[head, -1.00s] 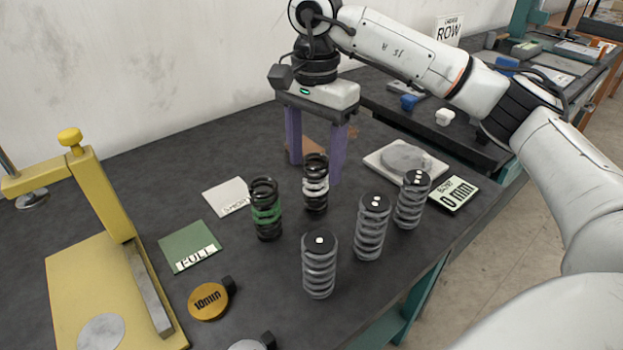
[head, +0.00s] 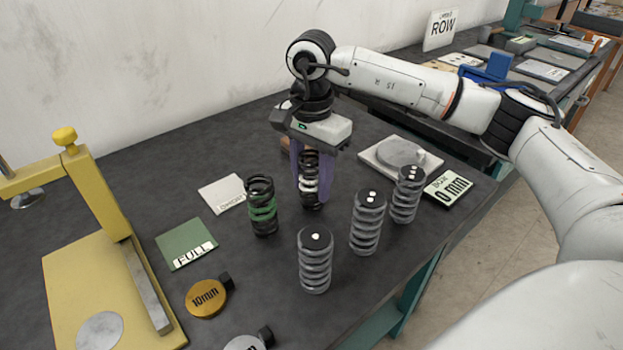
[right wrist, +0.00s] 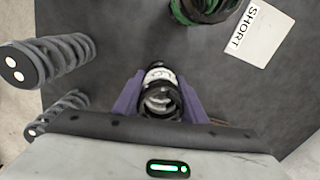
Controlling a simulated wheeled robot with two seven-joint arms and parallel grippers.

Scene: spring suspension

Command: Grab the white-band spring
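The white-band spring (head: 309,184) is a black coil with a white band, upright on the dark table. My right gripper (head: 311,190) has come down over it from above. Its two purple fingers stand on either side of the coil and look closed against it. In the right wrist view the spring (right wrist: 160,92) sits between the fingers (right wrist: 160,98), with no clear gap on either side. The fingers partly hide the coil in the head view. My left gripper is not in view.
A green-band spring (head: 262,206) stands close to the left. Grey springs (head: 315,262), (head: 367,222), (head: 407,195) stand in front and to the right. A scale (head: 380,160) lies behind them. A yellow press (head: 85,270), a FULL card (head: 187,243) and a 10mm disc (head: 206,298) are at left.

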